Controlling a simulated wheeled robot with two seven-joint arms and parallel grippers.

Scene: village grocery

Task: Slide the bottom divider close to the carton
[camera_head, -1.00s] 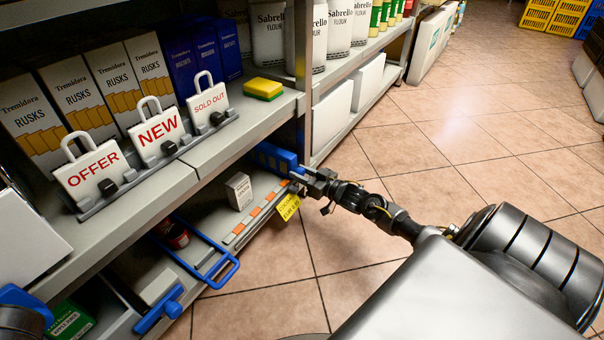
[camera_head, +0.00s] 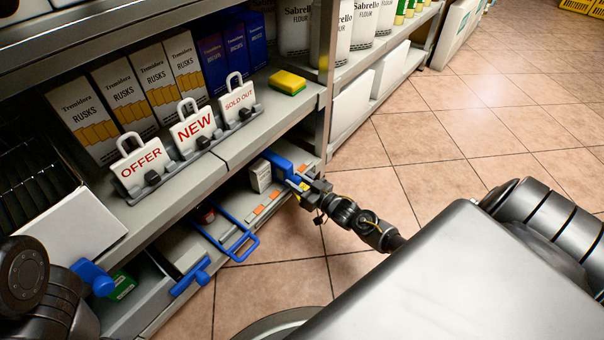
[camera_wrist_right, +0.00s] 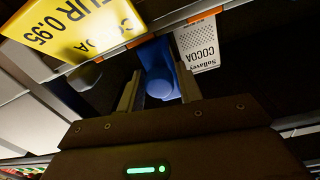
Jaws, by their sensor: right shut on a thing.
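The blue divider (camera_head: 281,164) stands on the lower shelf just right of the small white and grey cocoa carton (camera_head: 260,177). My right gripper (camera_head: 304,186) is at the shelf's front edge, shut on the divider's front end. In the right wrist view the rounded blue end of the divider (camera_wrist_right: 158,78) sits between the fingers (camera_wrist_right: 160,92). The upright carton (camera_wrist_right: 197,48) is right beside it there; I cannot tell if they touch. My left arm shows at the lower left, but its gripper is out of view.
A yellow cocoa price tag (camera_wrist_right: 75,28) is at the shelf edge beside my right gripper. Blue-handled frames (camera_head: 240,243) stick out further left on the lower shelf. The upper shelf (camera_head: 225,145) with its sign cards (camera_head: 195,132) overhangs. Open tiled floor (camera_head: 440,130) lies right.

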